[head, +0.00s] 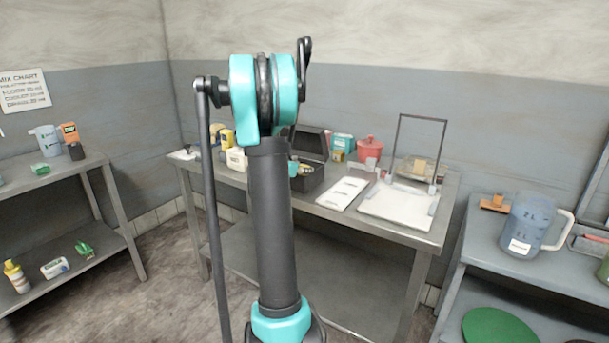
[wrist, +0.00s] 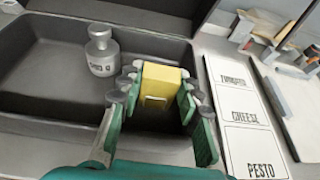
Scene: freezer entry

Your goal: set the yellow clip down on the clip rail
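The yellow clip (wrist: 160,83) is a small block between the fingertips of my gripper (wrist: 159,88) in the wrist view. The dark pads meet it on both sides, and my gripper looks shut on it. Clip and gripper are over the dark open case (wrist: 50,95), and the clip's underside is hidden. The case also shows in the head view (head: 309,181), on the middle table, where my arm covers much of my gripper. I cannot pick out the clip rail for certain in either view.
A grey weight (wrist: 102,52) stands in the case. A white label card (wrist: 246,120) lies to its right.

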